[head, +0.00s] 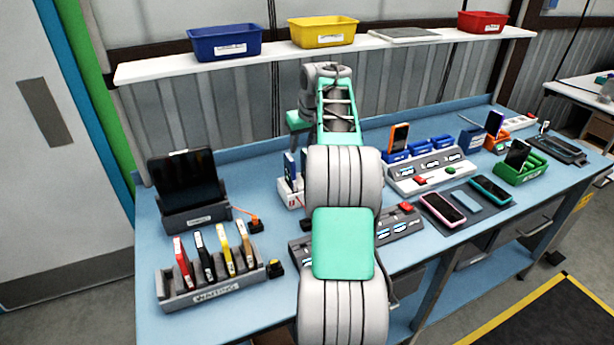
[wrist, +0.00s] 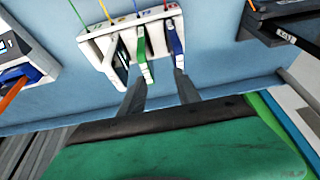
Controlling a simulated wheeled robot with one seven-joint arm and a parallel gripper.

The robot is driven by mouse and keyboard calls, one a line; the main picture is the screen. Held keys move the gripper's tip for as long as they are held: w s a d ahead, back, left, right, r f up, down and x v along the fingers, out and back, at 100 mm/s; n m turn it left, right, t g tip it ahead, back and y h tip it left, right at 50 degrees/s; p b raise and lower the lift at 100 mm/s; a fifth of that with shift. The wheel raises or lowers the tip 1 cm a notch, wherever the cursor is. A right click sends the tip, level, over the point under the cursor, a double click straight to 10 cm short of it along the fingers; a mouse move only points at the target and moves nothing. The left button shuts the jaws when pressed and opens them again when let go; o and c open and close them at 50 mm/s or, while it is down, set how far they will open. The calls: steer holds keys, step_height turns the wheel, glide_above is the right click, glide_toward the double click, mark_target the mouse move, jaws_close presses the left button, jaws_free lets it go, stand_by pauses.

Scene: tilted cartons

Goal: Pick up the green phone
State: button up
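In the wrist view a green phone (wrist: 142,50) stands edge-on in a white slotted rack (wrist: 95,50), between a dark phone (wrist: 121,52) on its left and a blue phone (wrist: 176,38) on its right. My gripper (wrist: 160,74) is open, its fingertips apart just below the green phone in the picture; no hold on it shows. In the head view my arm covers most of the rack, and the green phone and my gripper are hidden there.
In the head view, a waiting rack (head: 212,290) with several phones stands front left. A teal phone (head: 490,188) and pink phone (head: 442,209) lie right of my arm.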

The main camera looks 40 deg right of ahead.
mark_target(305, 160)
steer(key=shift+s+d+f, duration=0.1)
steer(key=shift+d+f, duration=0.1)
steer(key=shift+d, duration=0.4)
steer(key=shift+d+f, duration=0.2)
steer(key=shift+d, duration=0.35)
steer(key=shift+d+f, duration=0.15)
steer(key=shift+f, duration=0.15)
steer(key=x, duration=0.3)
steer(key=p+x, duration=0.1)
steer(key=x, duration=0.3)
steer(key=shift+s+a+f, duration=0.1)
steer(key=shift+a+f, duration=0.1)
steer(key=shift+f, duration=0.05)
steer(key=shift+c, duration=0.5)
jaws_close()
steer(key=shift+r, duration=0.1)
